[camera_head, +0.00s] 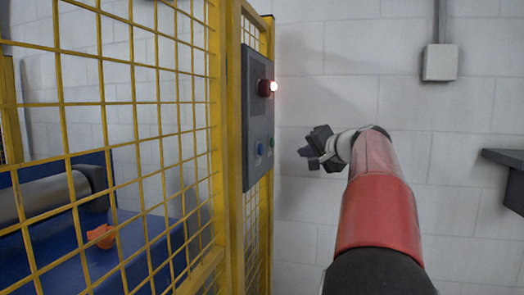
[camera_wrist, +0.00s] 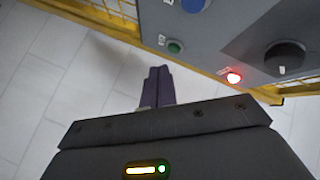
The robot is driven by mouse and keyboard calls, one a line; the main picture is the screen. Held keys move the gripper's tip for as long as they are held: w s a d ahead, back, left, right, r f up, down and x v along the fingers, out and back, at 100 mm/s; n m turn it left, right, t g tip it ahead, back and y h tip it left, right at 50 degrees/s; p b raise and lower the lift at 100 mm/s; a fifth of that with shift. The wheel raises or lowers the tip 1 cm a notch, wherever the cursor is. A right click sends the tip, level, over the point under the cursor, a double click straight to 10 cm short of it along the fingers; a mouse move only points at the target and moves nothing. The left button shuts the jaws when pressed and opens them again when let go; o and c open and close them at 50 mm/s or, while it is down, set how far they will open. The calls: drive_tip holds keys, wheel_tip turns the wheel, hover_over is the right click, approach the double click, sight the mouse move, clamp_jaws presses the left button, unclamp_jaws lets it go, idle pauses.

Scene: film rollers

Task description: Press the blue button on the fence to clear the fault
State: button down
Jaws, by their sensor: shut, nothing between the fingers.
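The blue button (camera_head: 260,148) sits low on a grey control panel (camera_head: 258,115) mounted on the yellow fence post. In the wrist view the blue button (camera_wrist: 195,4) is cut by the top edge, above and right of my fingertips. My gripper (camera_head: 304,152) is to the right of the panel with a gap between them. In the wrist view my gripper (camera_wrist: 159,70) has its two dark fingers together, with nothing between them. The fingertips show just left of and below the green button (camera_wrist: 175,47) and do not appear to touch the panel.
The panel also has a glowing red lamp (camera_wrist: 234,77) and a black knob (camera_wrist: 285,57). Yellow mesh fence (camera_head: 150,120) fills the left; behind it are a roller (camera_head: 45,198) and an orange piece (camera_head: 101,236) on blue. A dark shelf (camera_head: 508,160) juts in at right.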

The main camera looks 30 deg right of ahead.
drive_tip(key=w+a+p, duration=0.1)
drive_tip(key=w+a, duration=0.4)
drive_tip(key=w, duration=0.1)
drive_tip(key=shift+w+a, duration=0.15)
drive_tip(key=shift+a, duration=0.05)
idle(2.0)
drive_tip(key=shift+w+a, duration=0.3)
drive_tip(key=shift+w+a, duration=0.3)
drive_tip(key=shift+w, duration=0.1)
idle(1.0)
drive_tip(key=shift+s, duration=0.1)
drive_tip(key=shift+s+d, duration=0.5)
drive_tip(key=shift+s, duration=0.1)
drive_tip(key=shift+s+d+b, duration=0.9)
drive_tip(key=shift+s+d, duration=0.75)
drive_tip(key=shift+s, duration=0.25)
